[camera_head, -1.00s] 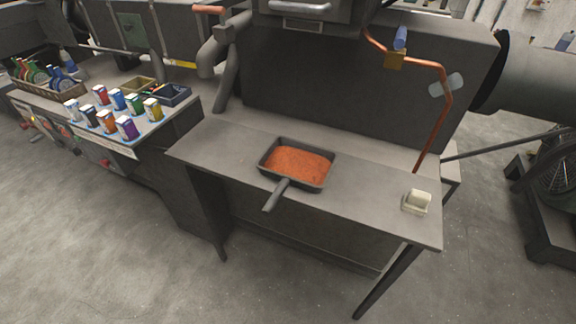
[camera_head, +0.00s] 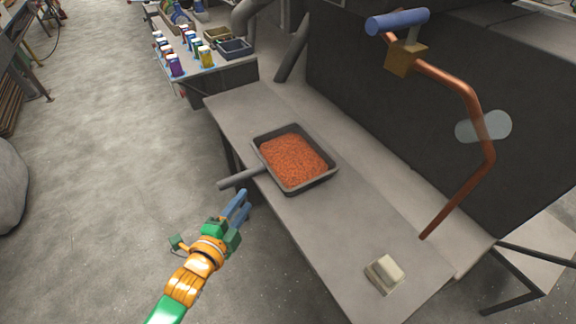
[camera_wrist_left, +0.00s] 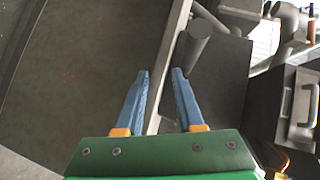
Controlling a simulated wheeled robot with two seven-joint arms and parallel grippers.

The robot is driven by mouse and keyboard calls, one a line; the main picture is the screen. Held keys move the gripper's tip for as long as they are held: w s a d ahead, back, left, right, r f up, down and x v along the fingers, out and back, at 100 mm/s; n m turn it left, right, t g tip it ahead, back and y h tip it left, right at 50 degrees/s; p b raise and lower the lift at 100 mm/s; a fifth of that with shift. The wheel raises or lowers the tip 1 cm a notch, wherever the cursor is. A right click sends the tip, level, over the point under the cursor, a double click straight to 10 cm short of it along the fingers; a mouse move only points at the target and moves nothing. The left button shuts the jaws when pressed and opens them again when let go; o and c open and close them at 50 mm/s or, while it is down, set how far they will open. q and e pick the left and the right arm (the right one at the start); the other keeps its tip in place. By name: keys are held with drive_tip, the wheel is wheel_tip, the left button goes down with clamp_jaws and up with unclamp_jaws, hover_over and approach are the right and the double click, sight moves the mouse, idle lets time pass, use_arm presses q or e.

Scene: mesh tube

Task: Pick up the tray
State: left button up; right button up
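The tray (camera_head: 329,175) is a dark square pan filled with orange-red grains. It rests on the grey table in the head view. Its dark round handle (camera_head: 238,179) sticks out over the table's front-left edge. My left gripper (camera_head: 244,197) has blue fingers and is just below the handle in the head view, apart from it as far as I can see. In the left wrist view the left gripper (camera_wrist_left: 160,74) is open, with nothing between its fingertips. A dark cylinder that looks like the handle (camera_wrist_left: 195,45) shows just beyond its right fingertip. My right gripper is not in view.
A small pale block (camera_head: 386,271) sits near the table's front corner. Several coloured cartons (camera_head: 207,56) stand on a bench at the back. Floor on the left is open.

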sight(256, 174)
use_arm(q)
drive_tip(key=shift+m+t+h, duration=0.3)
drive_tip(key=shift+m+t, duration=0.2)
drive_tip(key=shift+m, duration=0.2)
drive_tip(key=w+d+r, duration=0.1)
drive_tip(key=w, duration=0.3)
drive_tip(key=w+d+r, duration=0.1)
drive_tip(key=w, duration=0.2)
drive_tip(key=shift+d+r, duration=0.3)
drive_tip(key=shift+r, duration=0.05)
drive_tip(key=shift+s, duration=0.1)
clamp_jaws()
idle(0.3)
